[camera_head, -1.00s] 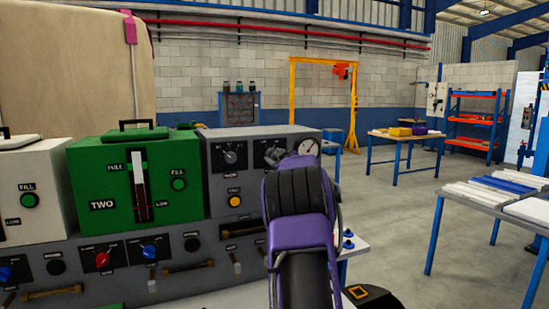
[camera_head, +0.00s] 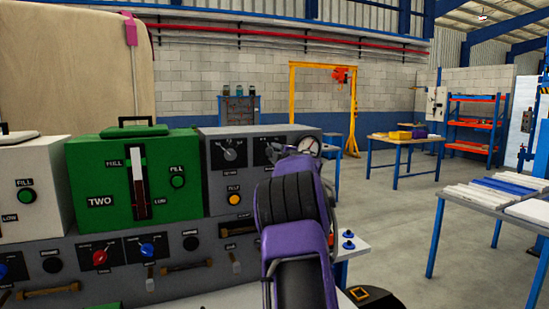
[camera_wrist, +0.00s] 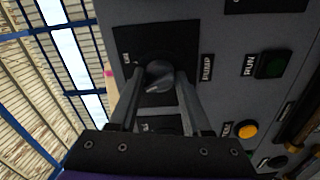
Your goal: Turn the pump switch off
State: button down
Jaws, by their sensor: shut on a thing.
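The pump switch (camera_wrist: 159,75) is a grey rotary knob on a black plate, with a PUMP label beside it in the wrist view. Its pale pointer angles to the lower left of that view. My gripper (camera_wrist: 160,85) is shut on the knob, one finger on each side. In the head view, the pump switch's black plate (camera_head: 263,152) is on the grey control box (camera_head: 217,192), partly behind my purple arm. My arm hides the gripper and the knob there.
A green tank (camera_head: 120,185) stands left of the grey box. Valves and handles line the lower panel (camera_head: 120,258).

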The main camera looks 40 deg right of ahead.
jog(key=shift+n+b, duration=0.3)
jog(key=shift+n, duration=0.7)
jog(key=shift+c, duration=1.8)
grip_release()
jog(key=b+v, duration=0.2)
jog(key=v, duration=1.5)
jog(key=shift+s, duration=0.2)
jog(key=shift+a, duration=0.1)
